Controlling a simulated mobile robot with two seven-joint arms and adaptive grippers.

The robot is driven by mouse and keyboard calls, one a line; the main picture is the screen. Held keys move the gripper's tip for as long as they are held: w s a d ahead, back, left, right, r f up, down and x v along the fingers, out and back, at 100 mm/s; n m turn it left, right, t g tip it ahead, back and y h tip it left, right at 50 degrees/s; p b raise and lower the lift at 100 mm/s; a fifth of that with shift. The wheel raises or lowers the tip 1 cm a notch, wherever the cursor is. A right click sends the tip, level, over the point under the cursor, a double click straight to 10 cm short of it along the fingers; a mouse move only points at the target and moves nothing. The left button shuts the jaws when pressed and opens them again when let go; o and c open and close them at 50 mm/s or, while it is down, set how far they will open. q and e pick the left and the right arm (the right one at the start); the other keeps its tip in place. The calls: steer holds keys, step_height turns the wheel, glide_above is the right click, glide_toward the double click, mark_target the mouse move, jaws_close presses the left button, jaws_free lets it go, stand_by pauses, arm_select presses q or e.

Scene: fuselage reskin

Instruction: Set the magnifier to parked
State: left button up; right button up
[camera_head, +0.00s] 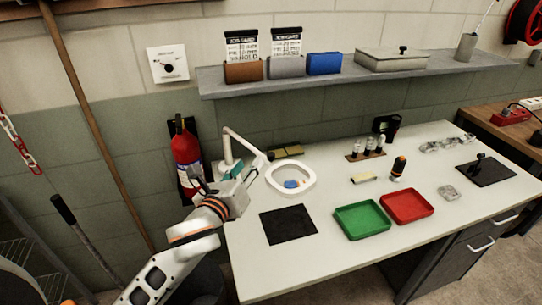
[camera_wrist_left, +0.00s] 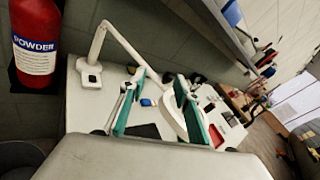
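The magnifier (camera_head: 306,187) is a white ring-shaped head on a jointed white arm (camera_head: 246,142) that rises from the back left of the white bench. Its head hangs over the bench, with a blue item visible through the ring. In the left wrist view the magnifier's arm (camera_wrist_left: 127,45) bends down to the head (camera_wrist_left: 170,112), which the right-hand finger partly covers. My left gripper (camera_head: 222,178) is left of the head, near the arm's base. Its teal-padded fingers stand apart in the left wrist view (camera_wrist_left: 155,92), and nothing is seen gripped. My right gripper is not in view.
A red fire extinguisher (camera_head: 186,158) hangs on the wall close to my left gripper. The bench holds a black mat (camera_head: 288,224), a green tray (camera_head: 362,220) and a red tray (camera_head: 407,206). A grey shelf (camera_head: 350,79) with bins runs above the bench.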

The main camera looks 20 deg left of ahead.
arm_select(q)
step_height(320, 180, up, 5)
steer(key=w+d+m+t+h, duration=0.2)
steer(key=w+d+m, duration=0.1)
steer(key=m, duration=0.2)
steer(key=b, duration=0.2)
glide_toward(269, 158)
steer(key=w, duration=0.4)
steer(key=shift+d, duration=0.35)
steer(key=w, duration=0.5)
steer(key=shift+w+d+r, duration=0.15)
steer(key=shift+w+d, duration=0.1)
steer(key=shift+w, duration=0.05)
steer(key=shift+w+d+m, duration=0.1)
steer(key=shift+w+m, duration=0.2)
steer(key=shift+w, duration=0.45)
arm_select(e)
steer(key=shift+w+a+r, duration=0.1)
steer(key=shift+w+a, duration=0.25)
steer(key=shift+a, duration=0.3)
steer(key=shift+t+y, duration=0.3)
arm_select(q)
jaws_close()
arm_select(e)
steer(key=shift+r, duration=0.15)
